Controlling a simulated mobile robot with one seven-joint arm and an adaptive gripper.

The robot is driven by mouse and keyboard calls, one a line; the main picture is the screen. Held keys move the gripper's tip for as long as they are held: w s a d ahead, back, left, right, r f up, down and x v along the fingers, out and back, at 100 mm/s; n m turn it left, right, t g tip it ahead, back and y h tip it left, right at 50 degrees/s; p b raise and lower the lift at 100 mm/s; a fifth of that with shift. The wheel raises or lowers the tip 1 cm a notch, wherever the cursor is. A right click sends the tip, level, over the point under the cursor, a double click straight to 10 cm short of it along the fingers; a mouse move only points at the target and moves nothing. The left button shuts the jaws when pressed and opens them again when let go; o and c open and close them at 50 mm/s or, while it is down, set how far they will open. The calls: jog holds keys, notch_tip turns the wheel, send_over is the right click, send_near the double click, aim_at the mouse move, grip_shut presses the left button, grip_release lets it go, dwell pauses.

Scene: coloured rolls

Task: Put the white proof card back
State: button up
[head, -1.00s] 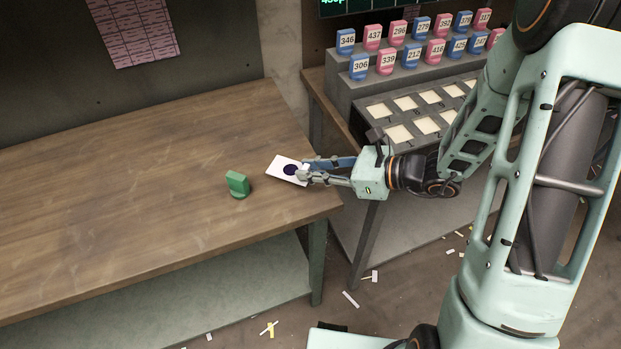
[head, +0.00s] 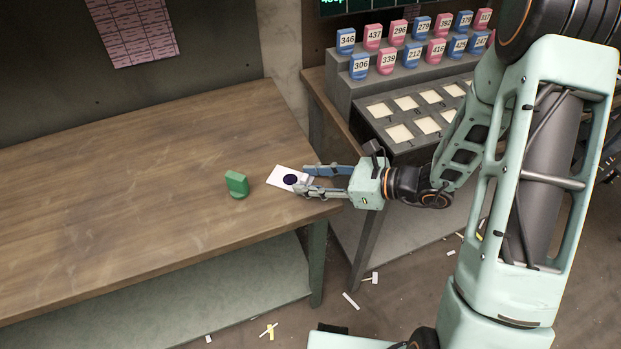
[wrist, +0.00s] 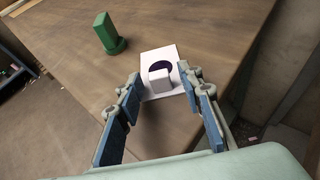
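The white proof card (head: 277,173) lies on the wooden table near its right end. It bears a dark round spot and, in the wrist view, a small upright white block (wrist: 158,80) stands on the card (wrist: 150,60). My gripper (head: 302,180) is open, with its two fingers apart at the card's near edge. In the wrist view the block stands between the fingertips, with a gap visible on each side. Whether a fingertip touches the card is hard to tell.
A green stamp-like piece (head: 237,184) stands on the table (head: 130,190) left of the card. At the right, a grey stepped rack (head: 345,88) holds several numbered blue and pink pieces above a tray (head: 385,118) of pale squares. Paper scraps lie on the floor.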

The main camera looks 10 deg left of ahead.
jog(key=shift+r, duration=0.1)
jog(key=shift+r+p, duration=0.2)
jog(key=shift+p, duration=0.1)
jog(key=v, duration=1.2)
jog(key=shift+f, duration=0.15)
